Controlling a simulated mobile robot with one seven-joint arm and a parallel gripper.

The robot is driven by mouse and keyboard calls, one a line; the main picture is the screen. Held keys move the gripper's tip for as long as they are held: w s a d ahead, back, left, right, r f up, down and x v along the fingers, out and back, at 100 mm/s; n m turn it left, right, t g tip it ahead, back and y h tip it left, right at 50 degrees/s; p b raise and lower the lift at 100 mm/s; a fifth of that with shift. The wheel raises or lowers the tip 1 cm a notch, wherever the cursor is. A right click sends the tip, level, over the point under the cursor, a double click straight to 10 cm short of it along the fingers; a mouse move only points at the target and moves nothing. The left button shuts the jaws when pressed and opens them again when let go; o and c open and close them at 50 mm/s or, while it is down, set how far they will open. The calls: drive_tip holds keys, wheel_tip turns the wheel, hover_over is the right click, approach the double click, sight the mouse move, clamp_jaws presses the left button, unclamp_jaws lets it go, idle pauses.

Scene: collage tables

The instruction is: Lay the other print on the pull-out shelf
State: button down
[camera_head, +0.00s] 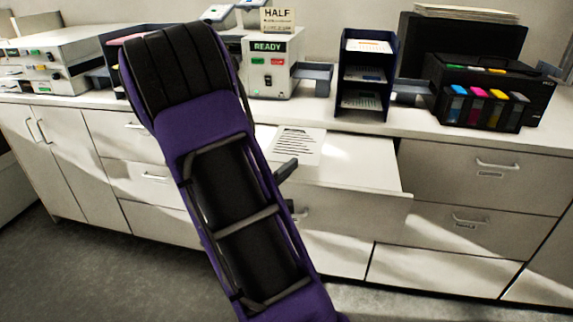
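The pull-out shelf (362,172) is extended from the cabinet front, below the counter. A white print with dark lines of text (297,143) lies on its back left part. My purple and black arm crosses the left middle of the view and hides the shelf's left side. Dark parts of my gripper (286,172) show just past the arm's right edge, by the shelf's left part and near the print. Its fingertips are mostly hidden, so I cannot tell whether it is open or holds anything. No loose second print is clearly visible.
A dark tray rack (366,112) with papers on its levels stands on the counter (400,122). A box machine reading READY (268,88) is left of it, and a black printer with colour tanks (488,92) is right. The shelf's right part is bare.

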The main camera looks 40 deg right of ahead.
drive_tip(key=shift+f+b, duration=4.05)
drive_tip(key=shift+f, duration=0.05)
drive_tip(key=c, duration=1)
unclamp_jaws()
drive_tip(key=shift+a, duration=0.15)
drive_tip(key=p+v, duration=0.2)
drive_tip(key=v, duration=1.5)
drive_tip(key=shift+s, duration=0.25)
